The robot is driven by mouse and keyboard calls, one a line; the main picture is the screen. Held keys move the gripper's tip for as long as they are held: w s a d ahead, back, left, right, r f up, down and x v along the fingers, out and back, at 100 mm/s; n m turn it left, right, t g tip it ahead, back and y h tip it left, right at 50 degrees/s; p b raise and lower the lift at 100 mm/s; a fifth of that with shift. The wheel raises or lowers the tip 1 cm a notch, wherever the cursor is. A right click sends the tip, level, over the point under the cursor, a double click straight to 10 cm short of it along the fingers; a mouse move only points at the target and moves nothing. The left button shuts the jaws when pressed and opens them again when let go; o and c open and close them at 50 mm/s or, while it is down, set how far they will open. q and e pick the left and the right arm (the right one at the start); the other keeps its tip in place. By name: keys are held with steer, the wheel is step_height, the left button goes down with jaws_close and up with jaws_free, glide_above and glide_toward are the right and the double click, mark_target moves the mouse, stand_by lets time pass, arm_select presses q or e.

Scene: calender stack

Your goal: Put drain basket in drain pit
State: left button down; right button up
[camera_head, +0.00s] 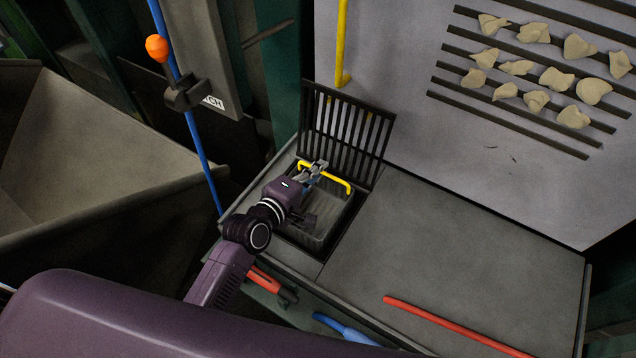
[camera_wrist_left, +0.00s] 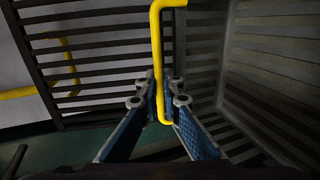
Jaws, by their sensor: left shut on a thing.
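The drain basket (camera_head: 325,222) is a grey slatted box with a yellow handle (camera_head: 336,184). It sits in or just over the drain pit (camera_head: 299,250), a dark square opening at the left end of the grey bench; how deep it sits I cannot tell. My left gripper (camera_head: 316,170) is shut on the yellow handle. In the left wrist view the blue-padded fingers (camera_wrist_left: 160,108) close around the handle bar (camera_wrist_left: 157,70), with the basket's slatted wall (camera_wrist_left: 255,95) at right. My right gripper is not in view.
A black slatted grate (camera_head: 345,130) stands raised behind the pit. A grey panel (camera_head: 400,110) with slats holding several pale lumps rises behind the bench. A red bar (camera_head: 455,326) lies along the front edge. The bench top (camera_head: 450,265) at right is clear. A large hopper (camera_head: 90,150) is at left.

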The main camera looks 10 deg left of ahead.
mark_target(321, 181)
arm_select(q)
step_height(321, 181, down, 4)
steer(key=shift+f+b, duration=0.1)
steer(key=shift+b, duration=0.45)
steer(key=shift+f, duration=0.2)
steer(key=shift+f+b, duration=0.4)
steer(key=shift+f, duration=0.2)
steer(key=c, duration=2.1)
jaws_free()
steer(key=shift+r, duration=0.1)
